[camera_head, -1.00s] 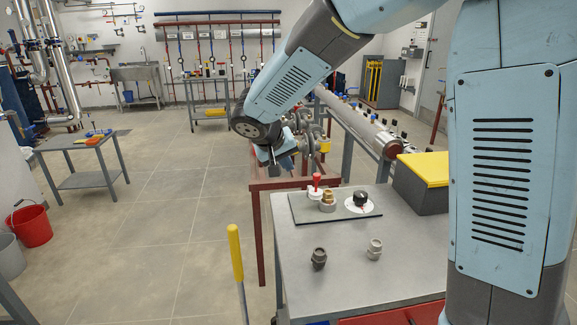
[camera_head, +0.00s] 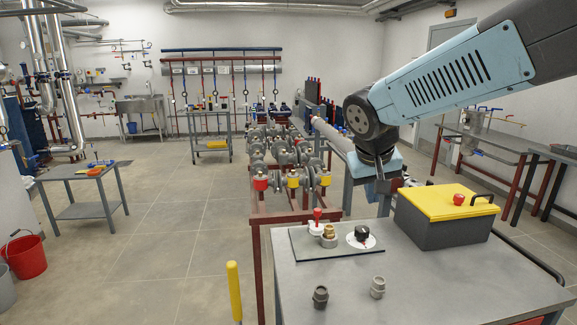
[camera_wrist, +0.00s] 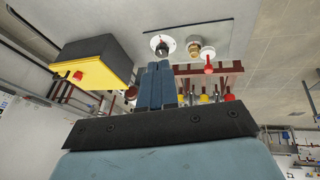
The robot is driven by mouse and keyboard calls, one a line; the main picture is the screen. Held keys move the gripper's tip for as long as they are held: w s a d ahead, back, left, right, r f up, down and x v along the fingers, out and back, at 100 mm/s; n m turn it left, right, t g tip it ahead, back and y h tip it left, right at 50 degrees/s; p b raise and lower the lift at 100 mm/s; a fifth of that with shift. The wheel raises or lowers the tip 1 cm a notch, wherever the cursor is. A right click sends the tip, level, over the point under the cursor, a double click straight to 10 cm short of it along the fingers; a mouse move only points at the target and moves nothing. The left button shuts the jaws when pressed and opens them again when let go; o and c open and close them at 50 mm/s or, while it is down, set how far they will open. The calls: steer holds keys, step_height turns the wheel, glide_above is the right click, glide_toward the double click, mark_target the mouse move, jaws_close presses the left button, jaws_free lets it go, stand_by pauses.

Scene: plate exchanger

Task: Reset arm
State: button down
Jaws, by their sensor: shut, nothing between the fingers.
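My arm comes in from the upper right of the head view and bends down. My gripper (camera_head: 382,187) hangs at its end, behind the workbench's far edge and left of the yellow-lidded toolbox. In the wrist view my gripper (camera_wrist: 158,68) shows two blue-grey fingers close together, with nothing between them. The wrist picture is upside down, with the bench (camera_wrist: 140,25) at the top. The fingers point toward the black knob on a white disc (camera_wrist: 163,45); it also shows in the head view (camera_head: 362,234). I cannot tell the gap between them.
The workbench (camera_head: 430,270) holds a plate with a brass fitting (camera_head: 329,233) and a red-handled valve (camera_head: 317,220), two loose grey fittings (camera_head: 320,296) (camera_head: 377,287) and the toolbox (camera_head: 450,215). A red pipe rack (camera_head: 285,170) stands behind. Open floor lies left.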

steer(key=s+d+y, duration=0.1)
steer(key=s+d, duration=0.1)
steer(key=s, duration=0.5)
steer(key=s+d+r+t+y, duration=0.1)
steer(key=s+d, duration=0.2)
steer(key=s, duration=0.4)
steer(key=shift+s+d+r+m, duration=0.15)
steer(key=shift+s+d+m, duration=0.05)
steer(key=shift+d+m, duration=0.1)
stand_by(1.0)
